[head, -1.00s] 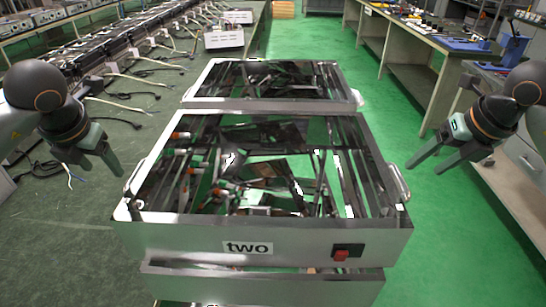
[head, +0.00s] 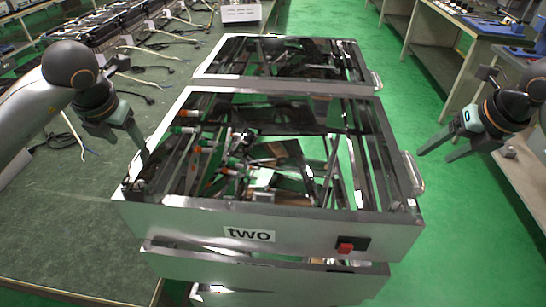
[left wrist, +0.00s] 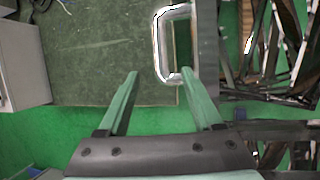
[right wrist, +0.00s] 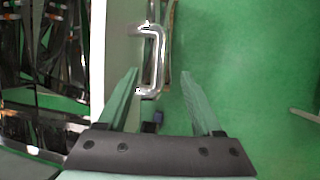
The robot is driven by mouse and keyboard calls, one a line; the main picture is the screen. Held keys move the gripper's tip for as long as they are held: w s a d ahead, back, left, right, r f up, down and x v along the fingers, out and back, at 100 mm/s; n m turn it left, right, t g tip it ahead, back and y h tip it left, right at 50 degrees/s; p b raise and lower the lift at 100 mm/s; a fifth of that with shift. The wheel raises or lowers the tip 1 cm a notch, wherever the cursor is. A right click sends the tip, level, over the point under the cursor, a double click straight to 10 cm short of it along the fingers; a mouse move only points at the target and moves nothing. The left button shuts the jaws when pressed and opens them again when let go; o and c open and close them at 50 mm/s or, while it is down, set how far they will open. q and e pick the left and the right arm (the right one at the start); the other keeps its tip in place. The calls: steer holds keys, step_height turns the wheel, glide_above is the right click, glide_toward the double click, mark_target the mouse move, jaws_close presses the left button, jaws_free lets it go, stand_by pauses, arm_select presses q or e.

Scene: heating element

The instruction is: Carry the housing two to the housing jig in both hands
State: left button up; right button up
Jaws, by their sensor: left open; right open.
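Housing two (head: 300,235) is an open-topped metal box with a "two" label and a red switch on its front. It sits on top of a stack, with cluttered parts visible through its frame. My left gripper (head: 138,152) is open at its left side; in the left wrist view the left handle (left wrist: 163,50) stands just ahead of the fingers (left wrist: 159,72). My right gripper (head: 434,156) is open, a little right of the right handle (head: 413,173). The right wrist view shows that handle (right wrist: 153,62) ahead of the open fingers (right wrist: 159,72). I cannot identify the housing jig.
Another open-topped housing (head: 215,75) stands right behind housing two. More metal housings (head: 250,277) are stacked beneath. A dark green bench (head: 60,225) with cables runs along the left. Workbenches stand at the right, with clear green floor (head: 400,110) between.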

mark_target(138, 153)
arm_select(q)
steer(key=x, duration=0.9)
steer(key=shift+w+f, duration=0.15)
steer(key=shift+f, duration=0.15)
arm_select(e)
steer(key=x, duration=0.9)
steer(key=shift+w+f, duration=0.15)
steer(key=shift+f, duration=0.15)
arm_select(q)
steer(key=shift+c, duration=0.4)
arm_select(e)
steer(key=shift+c, duration=0.4)
arm_select(q)
jaws_close()
arm_select(e)
jaws_close()
arm_select(q)
steer(key=shift+w+r, duration=0.2)
steer(key=shift+r, duration=0.05)
arm_select(e)
steer(key=shift+w+r, duration=0.2)
steer(key=shift+r, duration=0.1)
